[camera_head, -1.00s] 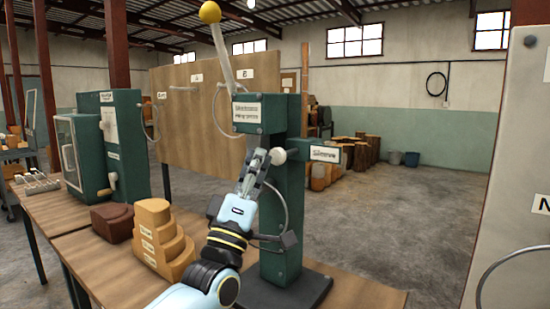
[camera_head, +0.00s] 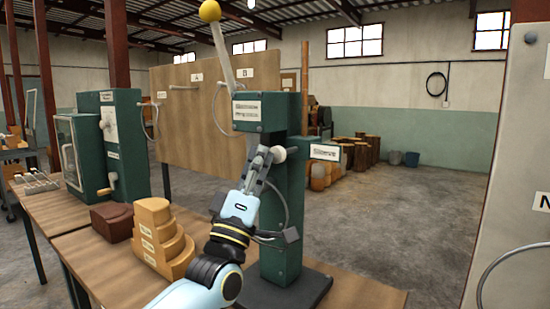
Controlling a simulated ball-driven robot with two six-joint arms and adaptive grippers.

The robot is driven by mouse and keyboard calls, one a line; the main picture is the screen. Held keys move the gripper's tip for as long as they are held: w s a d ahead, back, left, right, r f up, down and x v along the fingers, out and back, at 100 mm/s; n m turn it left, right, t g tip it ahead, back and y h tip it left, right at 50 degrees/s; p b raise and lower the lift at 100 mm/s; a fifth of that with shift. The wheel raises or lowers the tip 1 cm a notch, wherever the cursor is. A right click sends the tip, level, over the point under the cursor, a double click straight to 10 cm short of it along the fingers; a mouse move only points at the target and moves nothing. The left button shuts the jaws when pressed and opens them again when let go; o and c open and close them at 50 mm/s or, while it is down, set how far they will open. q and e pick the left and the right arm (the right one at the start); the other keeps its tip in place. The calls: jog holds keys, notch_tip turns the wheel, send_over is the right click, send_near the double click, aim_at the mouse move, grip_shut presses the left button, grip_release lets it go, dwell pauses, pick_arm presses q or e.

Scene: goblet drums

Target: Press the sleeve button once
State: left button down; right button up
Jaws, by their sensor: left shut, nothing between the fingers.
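The green machine column (camera_head: 290,225) stands on the bench with a "Sleeve" label (camera_head: 324,152) on a plate at its right. A round white button (camera_head: 279,154) shows on the column, left of that label. My left gripper (camera_head: 264,154) is shut and empty. Its fingertips are right beside the white button; I cannot tell whether they touch it. The fingers hide part of the column face. My right gripper is not in view.
A lever with a yellow ball (camera_head: 210,12) rises from the column's top. Stepped wooden blocks (camera_head: 158,240) and a brown block (camera_head: 112,221) lie left of my arm. A green cabinet (camera_head: 100,145) stands further left. A grey panel (camera_head: 515,180) is at the right.

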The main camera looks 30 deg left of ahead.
pick_arm(q)
jog(key=shift+w+d+b, duration=0.1)
jog(key=shift+w+b, duration=0.45)
jog(key=shift+w, duration=0.45)
dwell(1.0)
jog(key=shift+s, duration=0.15)
jog(key=shift+s+p, duration=0.6)
jog(key=shift+s, duration=0.6)
jog(key=shift+s+a+p, duration=0.15)
jog(key=shift+s+p, duration=0.35)
jog(key=shift+s, duration=0.75)
jog(key=shift+s+a+p, duration=0.15)
jog(key=shift+s+p, duration=0.35)
jog(key=shift+s, duration=0.75)
